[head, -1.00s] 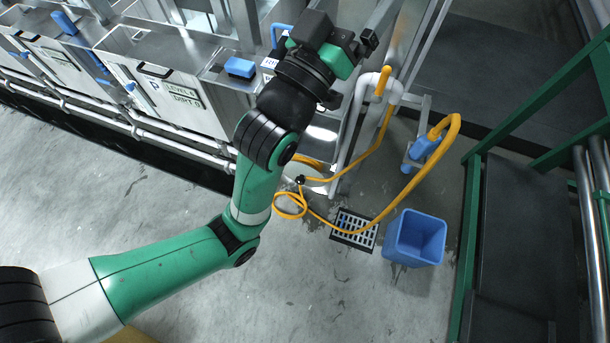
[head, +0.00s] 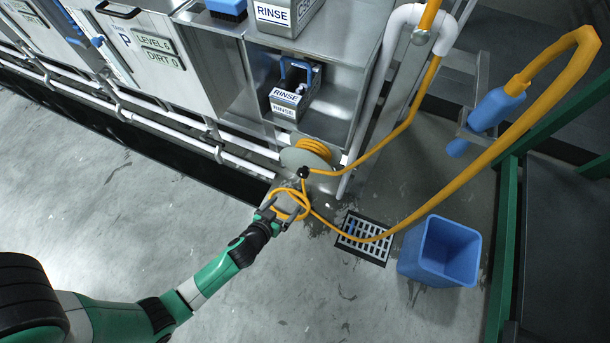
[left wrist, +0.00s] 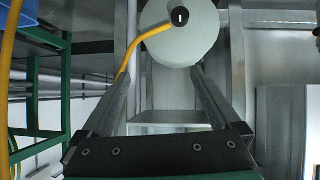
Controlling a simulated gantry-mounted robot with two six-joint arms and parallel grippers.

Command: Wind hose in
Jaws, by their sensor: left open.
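The yellow-orange hose (head: 471,178) runs from a pipe and a blue nozzle holder at right, across the floor drain, to a loose loop (head: 275,205) below the reel. The pale reel (head: 291,157) has some hose wound on it and a black knob (head: 303,172). My left gripper (head: 286,211) appears at the loose loop in the head view, its fingers apart; I cannot tell whether it touches the hose. In the left wrist view, the open fingers (left wrist: 163,78) point at the reel's pale disc (left wrist: 190,45) and black knob (left wrist: 180,17), with nothing between them. My right gripper is not in view.
A blue bin (head: 439,251) stands right of the floor drain (head: 364,238). Steel cabinets and white pipes (head: 165,127) line the back. A shelf holds a RINSE box (head: 290,97). Green framing (head: 503,240) borders the right. The grey floor at left is clear.

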